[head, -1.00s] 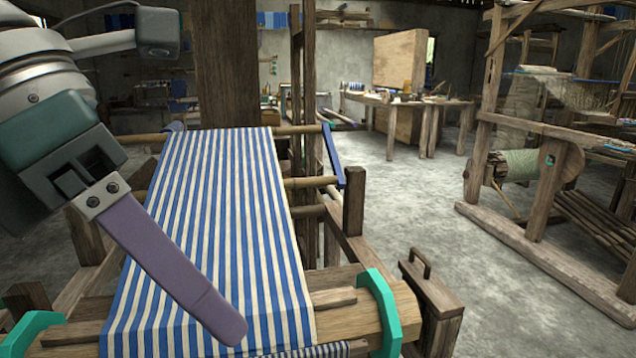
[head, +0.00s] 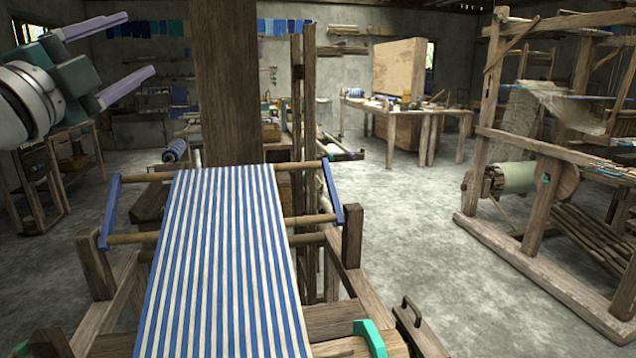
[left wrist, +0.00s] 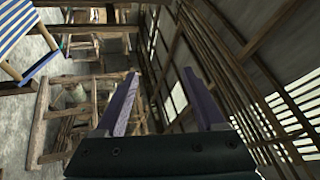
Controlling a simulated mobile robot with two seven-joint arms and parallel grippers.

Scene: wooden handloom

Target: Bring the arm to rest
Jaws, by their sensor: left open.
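My left gripper (head: 140,52) is raised at the upper left of the head view, with its two purple fingers spread apart and nothing between them. In the left wrist view the same gripper (left wrist: 160,100) is open and empty, facing the roof beams and windows. It is clear of the handloom and its blue-and-white striped cloth (head: 222,260), which lies stretched below and to the right of it in the head view. My right gripper is in neither view.
The loom's wooden post (head: 227,85) rises in the middle, right of my left gripper. Another loom (head: 535,150) stands at the right. A work table (head: 405,108) is at the back. Grey floor (head: 400,220) is open between the looms.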

